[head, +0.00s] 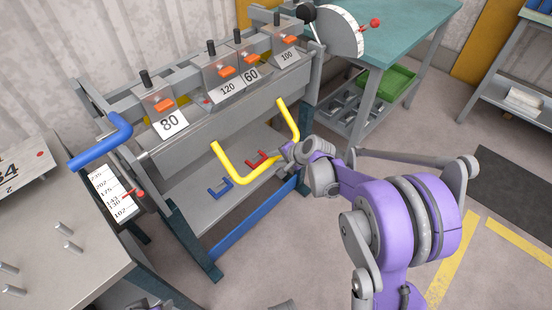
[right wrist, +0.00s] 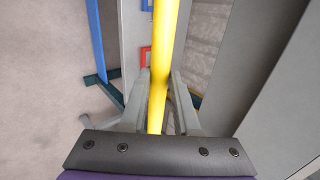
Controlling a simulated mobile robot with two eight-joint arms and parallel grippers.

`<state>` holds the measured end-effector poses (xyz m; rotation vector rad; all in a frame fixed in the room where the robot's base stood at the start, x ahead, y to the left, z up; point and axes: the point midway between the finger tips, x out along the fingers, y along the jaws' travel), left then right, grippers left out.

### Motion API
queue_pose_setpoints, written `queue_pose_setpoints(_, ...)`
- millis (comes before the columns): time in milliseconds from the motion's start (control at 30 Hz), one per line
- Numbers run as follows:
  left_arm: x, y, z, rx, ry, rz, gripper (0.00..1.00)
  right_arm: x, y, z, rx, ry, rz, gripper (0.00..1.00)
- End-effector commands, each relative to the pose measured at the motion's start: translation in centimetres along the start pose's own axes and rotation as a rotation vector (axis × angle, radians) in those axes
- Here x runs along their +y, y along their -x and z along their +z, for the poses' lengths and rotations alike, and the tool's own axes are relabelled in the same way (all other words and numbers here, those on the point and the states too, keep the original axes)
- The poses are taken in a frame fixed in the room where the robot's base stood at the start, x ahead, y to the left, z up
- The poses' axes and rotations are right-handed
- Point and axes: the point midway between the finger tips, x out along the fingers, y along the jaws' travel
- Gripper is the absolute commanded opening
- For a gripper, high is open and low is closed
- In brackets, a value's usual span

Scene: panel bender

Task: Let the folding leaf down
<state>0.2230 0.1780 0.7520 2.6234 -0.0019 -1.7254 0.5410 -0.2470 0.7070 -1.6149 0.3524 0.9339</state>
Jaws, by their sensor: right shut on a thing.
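The panel bender (head: 190,115) stands at the left centre of the head view. Its folding leaf looks to be the long grey front panel (head: 225,122), with a yellow U-shaped handle (head: 228,165) sticking out toward me. My right gripper (head: 287,154) is at the right part of the handle's bar, near its right corner. In the right wrist view, the yellow bar (right wrist: 157,105) runs between the two fingers (right wrist: 159,90), which are shut on it. The leaf's exact angle is hard to tell. My left gripper is not in view.
A grey table (head: 75,265) with pegs is at lower left. A teal bench (head: 410,25) stands behind; floor at right is open.

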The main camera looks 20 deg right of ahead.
Motion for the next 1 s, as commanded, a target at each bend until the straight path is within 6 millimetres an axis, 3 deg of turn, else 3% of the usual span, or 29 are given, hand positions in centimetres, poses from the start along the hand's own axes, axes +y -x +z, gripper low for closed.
queue_pose_setpoints(33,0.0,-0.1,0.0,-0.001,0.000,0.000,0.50,0.8,-0.2,0.1,-0.005,0.007,0.017,0.32)
queue_pose_setpoints(200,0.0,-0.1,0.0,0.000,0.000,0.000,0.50,0.7,-0.1,0.1,-0.004,0.007,0.015,0.59)
queue_pose_setpoints(567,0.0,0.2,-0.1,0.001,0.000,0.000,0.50,0.4,0.9,0.1,-0.002,0.004,0.011,0.59)
queue_pose_setpoints(1000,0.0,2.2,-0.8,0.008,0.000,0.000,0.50,0.3,9.1,0.0,-0.001,0.005,0.012,0.59)
